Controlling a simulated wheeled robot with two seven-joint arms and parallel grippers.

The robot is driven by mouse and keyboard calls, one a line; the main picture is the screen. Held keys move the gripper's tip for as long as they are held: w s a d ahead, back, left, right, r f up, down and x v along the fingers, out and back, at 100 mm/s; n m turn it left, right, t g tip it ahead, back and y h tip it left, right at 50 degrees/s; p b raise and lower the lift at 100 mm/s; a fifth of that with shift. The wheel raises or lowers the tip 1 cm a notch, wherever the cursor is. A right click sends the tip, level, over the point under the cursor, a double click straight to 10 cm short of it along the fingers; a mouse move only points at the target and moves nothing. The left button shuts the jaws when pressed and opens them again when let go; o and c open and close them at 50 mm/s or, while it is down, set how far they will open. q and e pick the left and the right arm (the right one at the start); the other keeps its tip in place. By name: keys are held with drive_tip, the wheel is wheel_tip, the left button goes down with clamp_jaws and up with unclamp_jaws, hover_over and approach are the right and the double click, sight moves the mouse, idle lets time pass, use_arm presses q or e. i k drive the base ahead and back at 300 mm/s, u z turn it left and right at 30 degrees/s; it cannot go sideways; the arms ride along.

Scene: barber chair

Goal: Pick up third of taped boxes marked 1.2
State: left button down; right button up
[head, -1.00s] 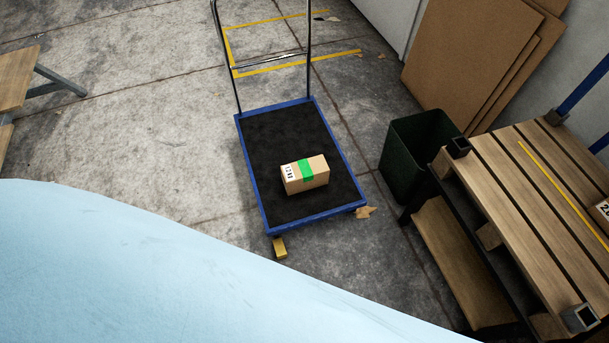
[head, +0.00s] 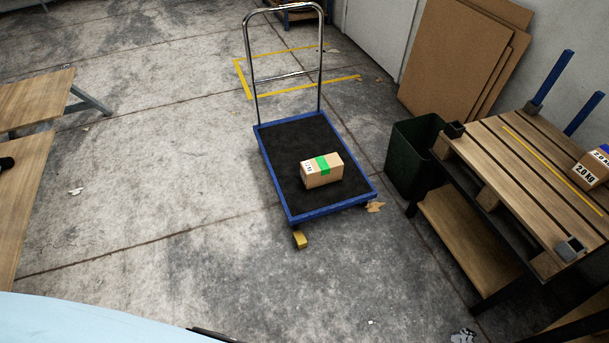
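One cardboard box (head: 337,177) with green tape and a white printed label on its left end lies on the black deck of the blue-framed trolley (head: 289,142). The label is too small to read for certain. Another cardboard box (head: 593,168), marked 2.0 kg with a blue patch, sits on the slatted wooden bench at the right edge, partly cut off. Neither of my grippers is clearly in the head view.
The slatted wooden bench (head: 500,150) has upright blue posts. A dark green bin (head: 411,160) stands between it and the trolley. Cardboard sheets (head: 455,55) lean on the wall. A wooden table (head: 35,105) is at left. The concrete floor (head: 165,180) between is mostly clear.

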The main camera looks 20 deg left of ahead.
sight(318, 170)
drive_tip(key=u, duration=1.4)
drive_tip(key=i, duration=3.95)
drive_tip(key=z, duration=2.65)
